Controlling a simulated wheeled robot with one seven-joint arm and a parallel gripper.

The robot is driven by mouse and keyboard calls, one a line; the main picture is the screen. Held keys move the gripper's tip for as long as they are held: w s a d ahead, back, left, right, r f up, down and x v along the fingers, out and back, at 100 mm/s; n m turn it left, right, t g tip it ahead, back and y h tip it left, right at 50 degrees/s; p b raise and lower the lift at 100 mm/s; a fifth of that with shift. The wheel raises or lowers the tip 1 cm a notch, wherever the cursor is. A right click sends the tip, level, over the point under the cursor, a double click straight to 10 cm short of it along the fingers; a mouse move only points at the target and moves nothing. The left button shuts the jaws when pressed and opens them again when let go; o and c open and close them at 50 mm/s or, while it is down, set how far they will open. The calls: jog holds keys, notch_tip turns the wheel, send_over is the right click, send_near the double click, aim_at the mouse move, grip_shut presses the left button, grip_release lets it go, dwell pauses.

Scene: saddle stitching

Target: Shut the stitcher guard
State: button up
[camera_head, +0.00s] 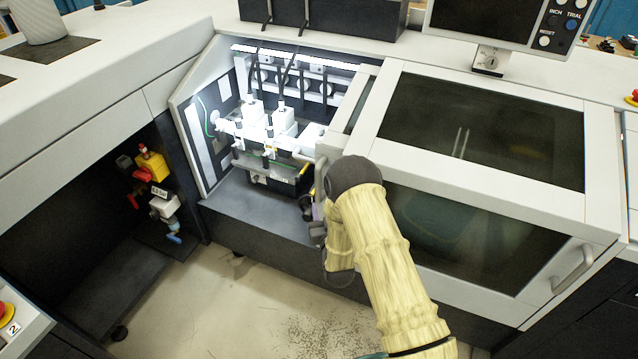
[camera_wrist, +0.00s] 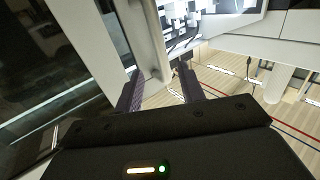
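The stitcher guard (camera_head: 480,125) is a white-framed cover with dark windows, standing over the right part of the machine. To its left the lit stitching heads (camera_head: 268,130) are uncovered. My gripper (camera_head: 316,225) is at the guard's left edge, partly hidden behind my own wrist in the head view. In the wrist view my gripper (camera_wrist: 160,74) has its two dark fingers apart. A pale upright handle (camera_wrist: 160,45) on the guard's edge runs down between or just beyond the fingertips; contact cannot be told.
The stitching bay's opening (camera_head: 220,185) lies left of the guard. Another handle (camera_head: 572,268) is at the guard's lower right. A control panel (camera_head: 500,22) stands above. Yellow and red fittings (camera_head: 150,165) are in the dark recess at left. The floor (camera_head: 230,300) in front is clear.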

aim_at(319, 187)
jog(key=p+x, duration=0.1)
jog(key=x, duration=0.9)
jog(key=shift+w+p, duration=0.3)
jog(key=shift+p, duration=0.05)
jog(key=shift+c, duration=0.2)
grip_shut()
jog(key=shift+d, duration=0.1)
